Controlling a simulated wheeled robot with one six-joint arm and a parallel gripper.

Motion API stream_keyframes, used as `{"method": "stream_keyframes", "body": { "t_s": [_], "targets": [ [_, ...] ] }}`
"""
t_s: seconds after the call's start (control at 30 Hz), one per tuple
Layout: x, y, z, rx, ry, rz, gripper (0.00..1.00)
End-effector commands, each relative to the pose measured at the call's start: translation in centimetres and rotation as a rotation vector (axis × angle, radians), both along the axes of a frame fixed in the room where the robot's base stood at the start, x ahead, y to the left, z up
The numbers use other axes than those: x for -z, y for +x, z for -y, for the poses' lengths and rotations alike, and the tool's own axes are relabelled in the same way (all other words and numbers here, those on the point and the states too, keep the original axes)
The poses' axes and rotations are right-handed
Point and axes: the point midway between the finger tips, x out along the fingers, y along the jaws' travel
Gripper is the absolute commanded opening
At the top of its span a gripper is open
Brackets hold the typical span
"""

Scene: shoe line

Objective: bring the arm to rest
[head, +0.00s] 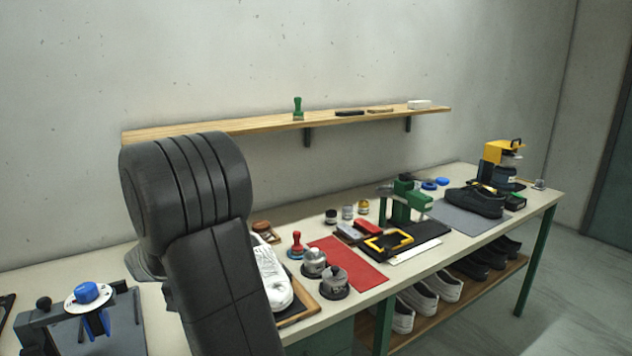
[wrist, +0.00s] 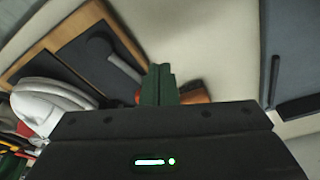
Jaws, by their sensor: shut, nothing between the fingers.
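My gripper (wrist: 158,84) shows in the wrist view with its two dark green fingers together and nothing between them. It is above the pale bench top, beside a wood-edged tray (wrist: 62,31). An orange-brown object is partly hidden behind the fingertips. In the head view my dark arm links rise at the left of centre and cover part of the bench. My gripper cannot be seen there.
A white shoe (head: 272,276) lies in the tray beside my arm, with metal-topped pots (head: 333,279) and a red mat (head: 347,262) to its right. A blue-knobbed device (head: 88,293) stands at lower left. A wooden shelf (head: 270,122) runs along the wall.

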Motion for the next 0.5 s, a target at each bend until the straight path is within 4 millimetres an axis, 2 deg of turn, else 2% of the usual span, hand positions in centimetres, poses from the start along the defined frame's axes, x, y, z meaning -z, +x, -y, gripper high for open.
{"method": "stream_keyframes", "body": {
  "t_s": [0.5],
  "targets": [
    [-0.1, -2.8, 0.6, -0.376, 0.002, 0.000, 0.00]
  ]
}}
